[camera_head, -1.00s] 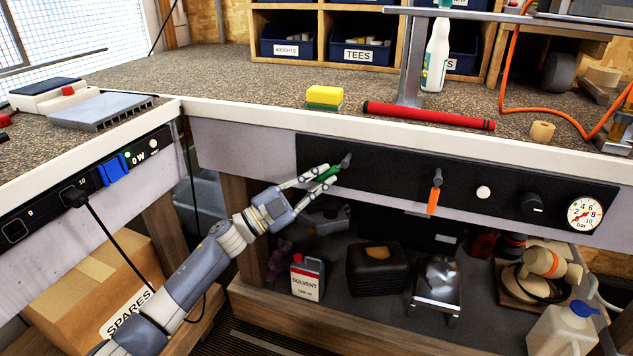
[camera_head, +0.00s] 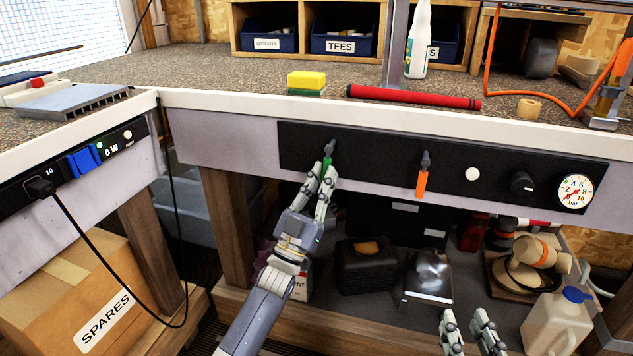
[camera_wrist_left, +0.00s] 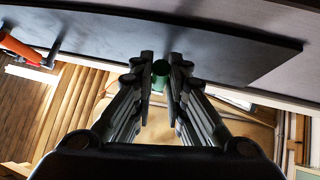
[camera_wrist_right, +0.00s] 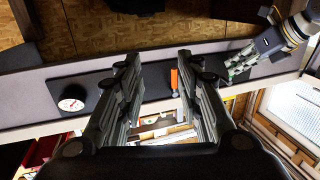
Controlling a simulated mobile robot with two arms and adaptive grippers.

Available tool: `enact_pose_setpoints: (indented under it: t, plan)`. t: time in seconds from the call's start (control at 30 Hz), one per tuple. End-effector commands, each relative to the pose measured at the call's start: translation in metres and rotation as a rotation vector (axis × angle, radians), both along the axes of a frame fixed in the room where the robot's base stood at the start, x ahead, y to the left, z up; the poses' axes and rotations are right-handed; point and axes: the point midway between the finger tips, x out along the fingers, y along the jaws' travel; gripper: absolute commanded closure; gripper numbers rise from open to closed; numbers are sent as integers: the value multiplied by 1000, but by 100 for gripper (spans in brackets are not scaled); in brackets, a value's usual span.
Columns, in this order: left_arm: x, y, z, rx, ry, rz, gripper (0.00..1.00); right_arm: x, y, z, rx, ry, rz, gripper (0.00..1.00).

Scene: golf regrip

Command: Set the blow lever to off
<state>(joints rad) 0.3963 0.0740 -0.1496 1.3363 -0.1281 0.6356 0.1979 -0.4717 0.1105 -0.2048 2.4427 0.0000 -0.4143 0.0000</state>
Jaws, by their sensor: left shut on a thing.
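The black panel (camera_head: 285,150) on the bench front bears two levers. The green-handled lever (camera_head: 327,165) on the left hangs almost straight down from its grey pivot; the orange-handled lever (camera_head: 421,184) also points down. No label tells me which is the blow lever. My left gripper (camera_head: 325,174) is shut on the green lever; the left wrist view shows the green handle (camera_wrist_left: 161,68) between the fingertips. My right gripper (camera_head: 472,318) is open and empty, low in front of the bench; in the right wrist view the orange lever (camera_wrist_right: 174,78) shows beyond its fingers.
The panel also has a white button (camera_head: 473,174), a black knob (camera_head: 521,183) and a pressure gauge (camera_head: 575,191). Above are a sponge (camera_head: 307,82) and a red grip (camera_head: 410,97). A lower shelf holds a black box (camera_head: 365,268) and a white jug (camera_head: 556,322).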

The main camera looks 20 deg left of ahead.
Motion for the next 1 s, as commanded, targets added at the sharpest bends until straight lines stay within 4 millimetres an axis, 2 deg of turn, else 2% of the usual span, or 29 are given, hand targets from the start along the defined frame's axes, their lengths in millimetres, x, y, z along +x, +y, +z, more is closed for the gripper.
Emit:
enact_pose_setpoints:
  t: [0.3, 0.8, 0.83, 0.9, 1.0]
  plan:
    - [0, -7, -2, -111, 4, 0, 100, 1, 4, 23, 31, -118, 7, 67]
    - [-1, -9, -1, -130, 5, -2, 100, 0, 4, 28, 36, -137, 8, 67]
    - [0, -9, -1, -130, 5, -2, 84, 0, 4, 28, 36, -137, 8, 67]
    - [-1, -9, -1, -130, 5, -1, 68, 0, 4, 28, 36, -137, 8, 67]
    - [0, -9, -1, -129, 5, -1, 66, 0, 4, 28, 36, -137, 8, 67]
